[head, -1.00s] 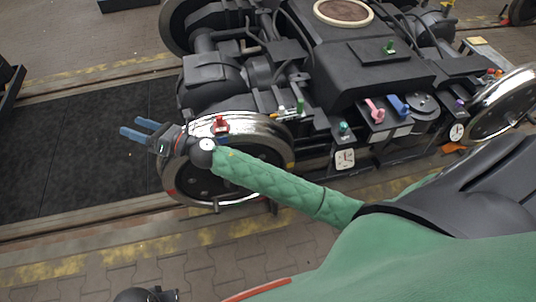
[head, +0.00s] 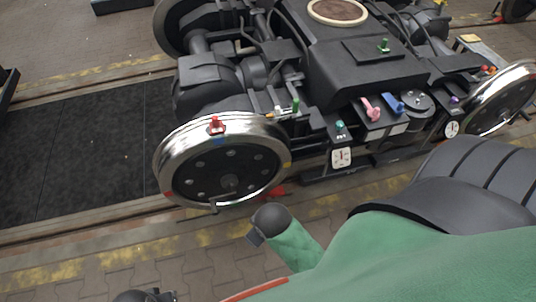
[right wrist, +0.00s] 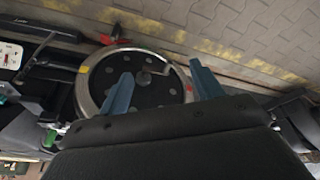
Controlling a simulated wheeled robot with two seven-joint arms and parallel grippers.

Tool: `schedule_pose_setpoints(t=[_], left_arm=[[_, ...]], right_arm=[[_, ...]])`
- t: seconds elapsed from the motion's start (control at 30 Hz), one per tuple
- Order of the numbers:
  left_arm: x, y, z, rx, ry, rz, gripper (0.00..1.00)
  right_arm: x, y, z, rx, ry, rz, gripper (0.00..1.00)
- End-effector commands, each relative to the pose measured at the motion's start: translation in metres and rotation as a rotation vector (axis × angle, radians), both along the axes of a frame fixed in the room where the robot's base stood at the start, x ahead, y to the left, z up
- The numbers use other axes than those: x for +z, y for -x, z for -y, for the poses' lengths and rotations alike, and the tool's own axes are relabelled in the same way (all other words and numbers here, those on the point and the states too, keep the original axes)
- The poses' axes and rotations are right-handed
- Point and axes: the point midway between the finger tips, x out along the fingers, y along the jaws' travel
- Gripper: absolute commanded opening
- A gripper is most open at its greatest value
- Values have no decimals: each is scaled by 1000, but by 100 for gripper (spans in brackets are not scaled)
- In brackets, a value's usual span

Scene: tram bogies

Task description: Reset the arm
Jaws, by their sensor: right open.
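My right gripper (right wrist: 162,84) shows in the right wrist view with its two blue fingers spread apart and nothing between them. Behind the fingers is the near bogie wheel (right wrist: 145,75), partly covered by them; contact cannot be judged. The right gripper's fingers do not show in the head view.
The dark bogie frame (head: 360,75) fills the upper middle, with a second wheel (head: 505,98) at the right. A black floor panel (head: 80,150) and paving (head: 60,275) at the left are clear.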

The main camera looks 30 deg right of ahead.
Motion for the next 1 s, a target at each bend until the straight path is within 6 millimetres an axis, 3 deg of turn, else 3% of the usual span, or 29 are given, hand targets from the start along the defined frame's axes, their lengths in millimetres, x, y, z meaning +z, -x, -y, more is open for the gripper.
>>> schedule_pose_setpoints(t=[0.03, 0.1, 0.2, 1.0], left_arm=[[0, 0, 0, 0, 0, 0, 0], [0, 0, 0, 0, 0, 0, 0], [0, 0, 0, 0, 0, 0, 0], [-1, 1, 0, 1, 1, -2, 0]], right_arm=[[-1, 19, 0, -33, -28, -58, 66], [-3, 36, -1, -66, -54, -118, 66], [-2, 48, -2, -88, -74, -161, 66], [-2, 50, -2, -90, -75, -166, 66]])
